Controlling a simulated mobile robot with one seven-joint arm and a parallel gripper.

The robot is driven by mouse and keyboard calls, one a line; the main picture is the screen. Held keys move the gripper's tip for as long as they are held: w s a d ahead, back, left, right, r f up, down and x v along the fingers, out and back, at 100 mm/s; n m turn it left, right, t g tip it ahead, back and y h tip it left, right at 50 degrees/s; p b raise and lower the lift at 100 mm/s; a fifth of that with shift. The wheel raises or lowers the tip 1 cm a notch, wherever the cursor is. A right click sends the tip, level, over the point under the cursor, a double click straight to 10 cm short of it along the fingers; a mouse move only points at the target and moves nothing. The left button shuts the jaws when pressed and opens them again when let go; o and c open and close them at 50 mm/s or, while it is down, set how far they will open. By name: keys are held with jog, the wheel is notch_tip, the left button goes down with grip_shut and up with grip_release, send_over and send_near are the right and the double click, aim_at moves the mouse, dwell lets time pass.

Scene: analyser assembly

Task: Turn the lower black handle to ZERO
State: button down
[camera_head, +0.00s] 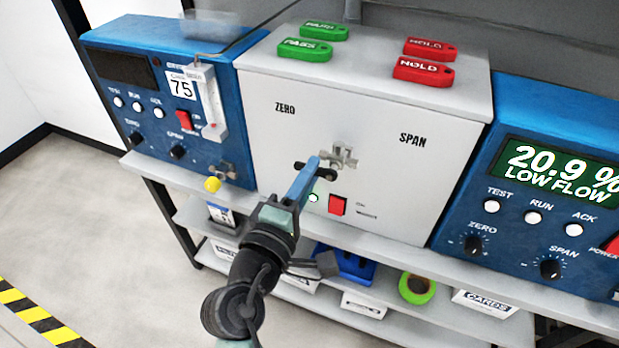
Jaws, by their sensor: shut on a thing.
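The lower black handle (329,174) is on the front of the white box (260,140), below the middle. A grey metal valve fitting (345,155) sits just above and to the right of the handle. The ZERO label (285,107) is at the upper left of the box front, and the SPAN label (412,140) at the upper right.
A red switch (337,204) and a small green light (313,198) are just below the handle. Blue analysers stand left (110,100) and right (560,160), the right reading "20.9 % LOW FLOW". Green tags (303,50) and red tags (424,70) lie on top.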

dwell(0.5)
jog(key=c, duration=0.8)
grip_release()
jog(key=b+v, duration=0.1)
jog(key=v, duration=1.2)
